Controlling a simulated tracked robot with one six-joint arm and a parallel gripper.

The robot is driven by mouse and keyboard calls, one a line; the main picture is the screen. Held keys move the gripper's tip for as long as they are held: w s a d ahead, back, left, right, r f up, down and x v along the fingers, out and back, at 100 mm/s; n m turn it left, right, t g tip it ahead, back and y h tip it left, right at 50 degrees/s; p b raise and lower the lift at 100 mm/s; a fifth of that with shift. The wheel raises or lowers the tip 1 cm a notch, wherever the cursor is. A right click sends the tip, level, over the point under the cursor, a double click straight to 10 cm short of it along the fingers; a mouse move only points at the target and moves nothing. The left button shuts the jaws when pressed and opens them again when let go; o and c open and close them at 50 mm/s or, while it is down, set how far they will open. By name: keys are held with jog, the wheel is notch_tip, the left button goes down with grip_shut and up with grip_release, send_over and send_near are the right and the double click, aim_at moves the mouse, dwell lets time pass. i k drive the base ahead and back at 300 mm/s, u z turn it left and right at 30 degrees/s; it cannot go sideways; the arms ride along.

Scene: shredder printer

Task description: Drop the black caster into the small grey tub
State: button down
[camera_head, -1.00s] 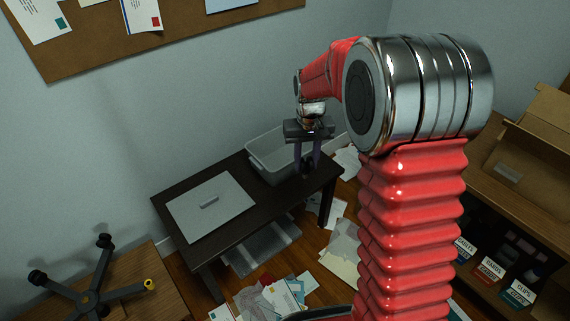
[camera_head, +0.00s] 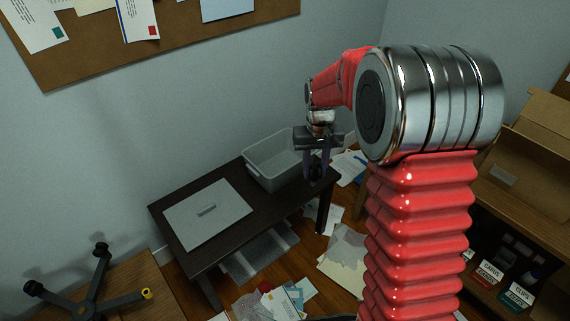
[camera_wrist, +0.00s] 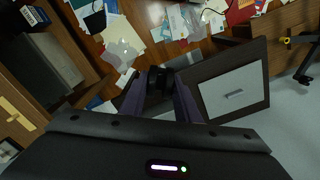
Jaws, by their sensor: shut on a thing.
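The small grey tub (camera_head: 270,177) stands open on the dark table's far right part. My gripper (camera_head: 317,172) is shut on the black caster (camera_wrist: 160,82), which shows between the fingertips in the wrist view. In the head view the caster (camera_head: 316,174) is a small dark shape at the finger ends. The gripper points down and appears just right of the tub's right side. The caster's exact height and its distance from the tub are hard to tell.
A flat pale lid with a handle (camera_head: 207,212) lies on the dark table (camera_head: 215,250). A chair base (camera_head: 88,300) with black casters and one yellow tip lies lower left. Papers (camera_head: 345,255) litter the floor. A wooden shelf (camera_head: 500,230) stands at right.

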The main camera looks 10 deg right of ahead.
aim_at(280, 161)
jog(key=z, duration=0.2)
jog(key=i, duration=0.2)
jog(key=z, duration=1.1)
jog(key=i, duration=1.25)
jog(key=z, duration=1.45)
jog(key=i, duration=0.1)
jog(key=u, duration=2.8)
